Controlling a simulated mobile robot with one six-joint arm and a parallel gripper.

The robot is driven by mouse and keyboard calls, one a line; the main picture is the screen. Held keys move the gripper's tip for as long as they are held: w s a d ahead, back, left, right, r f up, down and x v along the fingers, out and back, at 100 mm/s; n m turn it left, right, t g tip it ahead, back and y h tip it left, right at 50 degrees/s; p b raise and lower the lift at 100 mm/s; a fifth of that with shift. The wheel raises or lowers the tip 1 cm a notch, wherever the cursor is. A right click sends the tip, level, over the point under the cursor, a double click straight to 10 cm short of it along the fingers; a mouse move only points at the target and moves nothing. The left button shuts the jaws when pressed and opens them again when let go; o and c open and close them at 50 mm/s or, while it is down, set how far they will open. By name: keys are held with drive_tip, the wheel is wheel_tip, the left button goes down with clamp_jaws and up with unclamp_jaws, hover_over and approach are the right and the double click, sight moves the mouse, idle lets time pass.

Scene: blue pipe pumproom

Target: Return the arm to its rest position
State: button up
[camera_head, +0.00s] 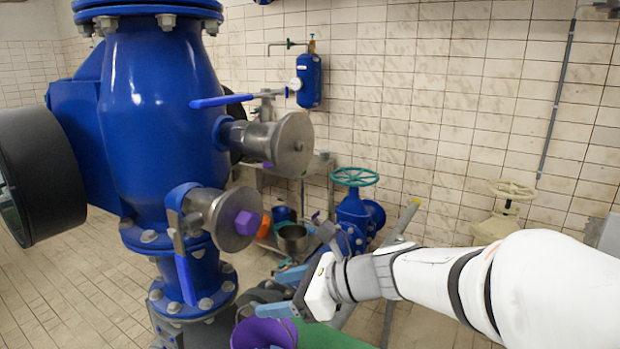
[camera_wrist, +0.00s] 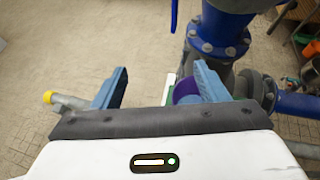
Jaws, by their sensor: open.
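My gripper (camera_head: 282,291) is at the end of my white arm, which reaches in from the right in the head view. Its two blue fingers stand apart with nothing between them. In the wrist view my gripper (camera_wrist: 160,88) is open over tiled floor. A purple bucket-like container (camera_head: 264,334) is just below the fingers in the head view. In the wrist view the purple container (camera_wrist: 186,90) is partly hidden behind the right finger.
A large blue pipe body (camera_head: 160,120) with valve stubs, a blue-handled lever (camera_head: 222,100) and a purple hexagonal cap (camera_head: 247,223) stands left of my gripper. A blue valve with a teal handwheel (camera_head: 354,177) stands behind. Open tiled floor (camera_head: 70,290) lies at left.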

drive_tip(key=s+d+f+n+h, duration=0.3)
drive_tip(key=s+d+n+h, duration=0.3)
drive_tip(key=d+n, duration=0.4)
drive_tip(key=s+d+f+n+h, duration=0.4)
drive_tip(key=s+d+n+h, duration=0.2)
drive_tip(key=d+n, duration=0.4)
drive_tip(key=shift+d+f+n+g, duration=0.3)
drive_tip(key=shift+d+n, duration=0.1)
drive_tip(key=shift+d, duration=0.15)
